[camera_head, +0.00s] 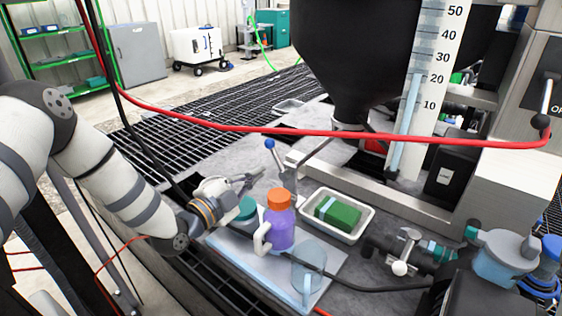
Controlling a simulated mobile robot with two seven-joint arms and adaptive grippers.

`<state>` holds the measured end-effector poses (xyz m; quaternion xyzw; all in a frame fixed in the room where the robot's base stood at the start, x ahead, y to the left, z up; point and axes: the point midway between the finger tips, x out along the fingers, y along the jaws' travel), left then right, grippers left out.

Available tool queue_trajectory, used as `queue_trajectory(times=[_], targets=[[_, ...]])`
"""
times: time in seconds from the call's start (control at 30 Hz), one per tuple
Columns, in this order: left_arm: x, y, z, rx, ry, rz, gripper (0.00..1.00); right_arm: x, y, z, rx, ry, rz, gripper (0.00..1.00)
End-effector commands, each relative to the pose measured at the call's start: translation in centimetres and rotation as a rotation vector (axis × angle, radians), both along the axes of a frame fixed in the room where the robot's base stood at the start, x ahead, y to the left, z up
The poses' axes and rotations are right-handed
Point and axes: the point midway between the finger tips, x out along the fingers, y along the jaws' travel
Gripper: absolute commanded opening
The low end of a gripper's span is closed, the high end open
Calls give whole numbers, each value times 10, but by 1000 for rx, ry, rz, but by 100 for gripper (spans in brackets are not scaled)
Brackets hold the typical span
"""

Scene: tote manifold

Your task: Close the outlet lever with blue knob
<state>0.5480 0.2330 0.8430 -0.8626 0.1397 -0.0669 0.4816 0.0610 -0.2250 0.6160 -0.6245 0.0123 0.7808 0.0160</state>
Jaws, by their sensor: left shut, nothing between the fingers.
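The outlet lever's blue knob (269,144) stands up on a thin stem near the middle of the camera_head view, left of the foot of the black hopper (350,60). My left gripper (256,178) is shut and empty. In the picture it is just below and left of the knob, with a visible gap between them. Its fingers point right, toward the lever's stem; whether they touch the stem I cannot tell. The lower end of the lever is partly hidden behind the bottle. My right gripper is not in view.
A purple bottle with an orange cap (280,222), a teal-lidded container (246,208) and a clear jug (309,267) stand close below the gripper. A white tray (362,228) holds a green block (338,212). A red hose (330,131) crosses above the knob.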

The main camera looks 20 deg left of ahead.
Motion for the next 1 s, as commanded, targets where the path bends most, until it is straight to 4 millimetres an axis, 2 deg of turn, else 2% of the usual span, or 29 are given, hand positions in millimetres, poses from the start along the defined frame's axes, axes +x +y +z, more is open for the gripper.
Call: queue_trajectory(times=[0.17, 0.4, 0.6, 0.77, 1.0], targets=[[11, -4, -4, -4, 13, 4, 0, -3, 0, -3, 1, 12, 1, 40], [57, -18, -9, -4, 15, 4, 0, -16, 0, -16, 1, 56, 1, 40], [86, -27, -8, -3, 13, 4, 0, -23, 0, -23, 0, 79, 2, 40], [95, -30, -5, -4, 11, 4, 0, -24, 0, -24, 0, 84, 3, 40], [96, -30, -3, -3, 9, 4, 0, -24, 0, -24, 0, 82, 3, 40]])
